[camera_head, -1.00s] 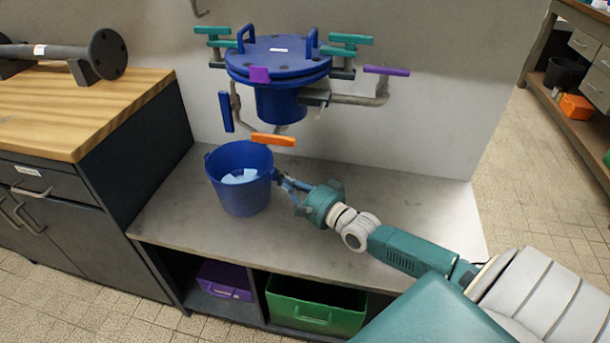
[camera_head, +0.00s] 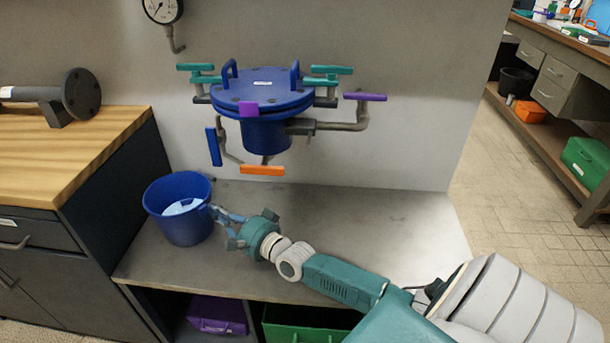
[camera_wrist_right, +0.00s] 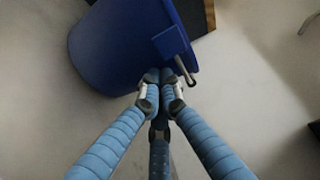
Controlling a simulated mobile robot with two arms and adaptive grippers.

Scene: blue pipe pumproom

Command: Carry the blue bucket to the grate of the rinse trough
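The blue bucket (camera_head: 163,212) stands upright over the left end of the grey bench, close to the wood-topped cabinet, with something pale inside. My right gripper (camera_head: 218,213) reaches it from the right. In the right wrist view, the bucket (camera_wrist_right: 105,55) fills the upper left, and my right gripper (camera_wrist_right: 160,85) has its blue fingers closed together at the lug and small metal handle on the bucket's side. I cannot tell whether the bucket touches the bench. My left gripper is out of view. I see no rinse trough or grate.
A blue lidded vessel (camera_head: 265,130) with coloured valve handles hangs on the wall above the bench (camera_head: 350,215). The wooden-topped cabinet (camera_head: 80,150) borders the bucket's left. Purple (camera_head: 217,315) and green (camera_head: 310,325) crates sit below. Free floor lies at the right.

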